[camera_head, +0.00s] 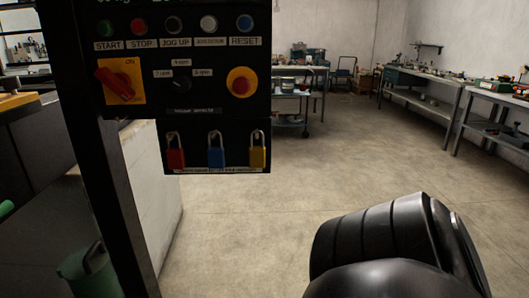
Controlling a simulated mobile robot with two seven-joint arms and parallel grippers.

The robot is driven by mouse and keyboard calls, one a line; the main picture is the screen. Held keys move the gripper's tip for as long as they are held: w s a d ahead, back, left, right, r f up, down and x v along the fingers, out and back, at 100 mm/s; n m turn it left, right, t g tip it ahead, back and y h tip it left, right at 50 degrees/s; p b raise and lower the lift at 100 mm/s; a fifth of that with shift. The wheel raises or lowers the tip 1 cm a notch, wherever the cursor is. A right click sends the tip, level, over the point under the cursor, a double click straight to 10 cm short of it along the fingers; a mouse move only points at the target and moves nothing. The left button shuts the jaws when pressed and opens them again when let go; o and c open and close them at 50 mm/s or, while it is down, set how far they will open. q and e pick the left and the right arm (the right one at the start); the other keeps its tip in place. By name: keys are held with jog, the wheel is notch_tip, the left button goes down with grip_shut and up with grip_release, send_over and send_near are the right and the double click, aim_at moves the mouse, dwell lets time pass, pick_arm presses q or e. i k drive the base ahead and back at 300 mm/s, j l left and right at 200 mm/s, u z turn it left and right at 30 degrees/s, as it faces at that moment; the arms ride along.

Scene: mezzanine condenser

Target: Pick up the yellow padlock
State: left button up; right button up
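The yellow padlock (258,157) hangs upright by its silver shackle at the right end of a row on the lower black panel (190,133). A blue padlock (216,157) hangs in the middle of the row and a red padlock (176,159) at the left. A black segmented part of my arm shows at the bottom right, apart from the panel. Neither of my grippers shows in the head view.
Above the padlocks is a control panel with push buttons, a red rotary switch (118,86) and a red emergency stop (241,84). A dark post (97,160) stands left of it. The floor (270,220) to the right is clear. Workbenches (430,88) line the back right.

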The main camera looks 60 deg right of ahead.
aim_at(257, 153)
jog(key=z, duration=2)
jog(key=i+l+u, duration=0.6)
jog(key=l, duration=0.25)
